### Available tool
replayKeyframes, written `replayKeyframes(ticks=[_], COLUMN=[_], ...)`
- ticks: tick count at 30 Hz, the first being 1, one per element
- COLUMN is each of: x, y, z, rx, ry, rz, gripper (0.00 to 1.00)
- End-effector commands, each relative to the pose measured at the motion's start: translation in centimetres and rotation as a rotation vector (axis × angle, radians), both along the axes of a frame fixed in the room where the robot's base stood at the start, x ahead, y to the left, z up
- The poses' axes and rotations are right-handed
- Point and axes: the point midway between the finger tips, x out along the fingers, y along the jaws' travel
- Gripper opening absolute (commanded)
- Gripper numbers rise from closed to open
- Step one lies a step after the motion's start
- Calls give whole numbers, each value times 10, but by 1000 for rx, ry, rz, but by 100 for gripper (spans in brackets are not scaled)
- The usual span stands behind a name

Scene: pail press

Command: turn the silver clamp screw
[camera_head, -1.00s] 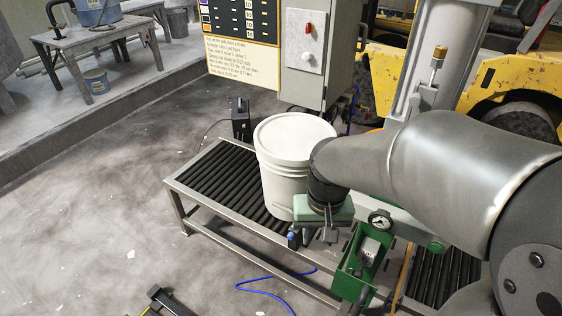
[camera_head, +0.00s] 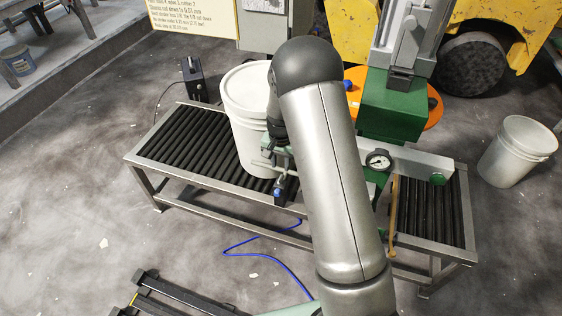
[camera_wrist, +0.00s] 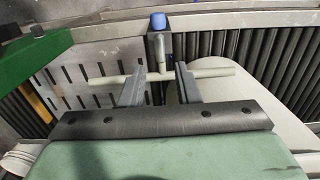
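The silver clamp screw (camera_wrist: 160,60) shows in the wrist view as a short upright shaft with a pale crossbar running left to right. A blue-tipped part (camera_wrist: 158,21) is above it in the picture. My gripper (camera_wrist: 158,74) is open, with one finger on each side of the shaft and overlapping the crossbar. I cannot tell whether the fingers touch the bar. In the head view my gripper (camera_head: 279,163) is beside the white pail's lower right side, largely hidden by my arm. The screw is not clear there.
The lidded white pail (camera_head: 247,130) stands on the roller conveyor (camera_head: 180,150), close to my gripper. The green press (camera_head: 392,108) with a gauge (camera_head: 378,159) is to the right. An open white bucket (camera_head: 516,150) is on the floor. A blue hose (camera_head: 262,252) lies in front.

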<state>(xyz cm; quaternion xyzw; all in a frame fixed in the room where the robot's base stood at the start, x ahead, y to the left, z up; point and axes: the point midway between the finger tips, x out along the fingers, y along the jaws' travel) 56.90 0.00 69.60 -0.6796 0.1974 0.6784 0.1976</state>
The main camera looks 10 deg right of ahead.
Motion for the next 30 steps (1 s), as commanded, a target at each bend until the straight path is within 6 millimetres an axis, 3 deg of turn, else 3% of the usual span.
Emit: replayKeyframes(ticks=[13, 20, 24, 28, 30], x=[-1, -1, -1, -1, -1], y=[0, 0, 0, 0, 1], z=[-60, -74, -72, -71, -71], rx=[0, 1, 1, 0, -1], ry=[2, 1, 1, 1, 1], rz=[1, 1, 1, -12, -135], gripper=[29, 29, 1, 2, 2])
